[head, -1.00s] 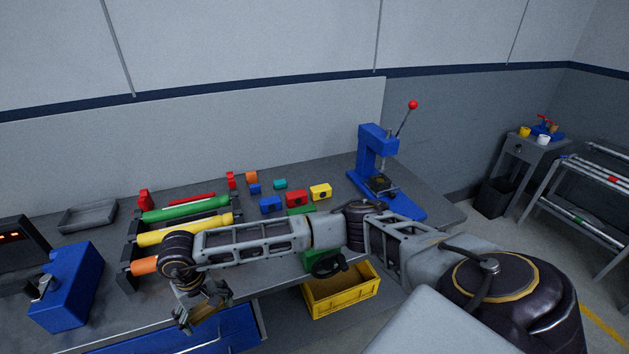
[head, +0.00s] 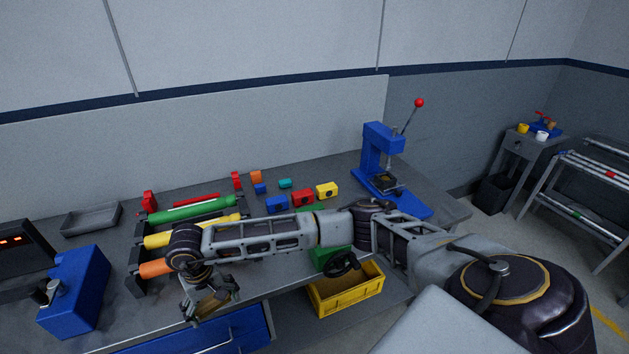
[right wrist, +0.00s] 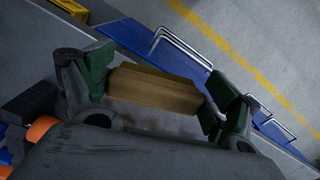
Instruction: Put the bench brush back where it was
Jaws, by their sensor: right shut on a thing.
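My right gripper (head: 208,306) hangs over the front edge of the workbench, in front of the roller rack, pointing down. It is shut on a brown wooden piece, which looks like the bench brush (right wrist: 155,92). In the right wrist view the brown block lies between the two green-padded fingers. Any bristles are hidden or too dark to tell. In the head view the brush (head: 223,299) is small and partly covered by the fingers. My left gripper is not in view.
The grey bench (head: 110,255) carries a rack with green (head: 193,209), yellow and orange rollers, a grey tray (head: 91,219), a blue box (head: 78,290), several coloured blocks and a blue press (head: 378,155). A yellow bin (head: 345,290) and blue drawers (head: 232,335) sit below the front edge.

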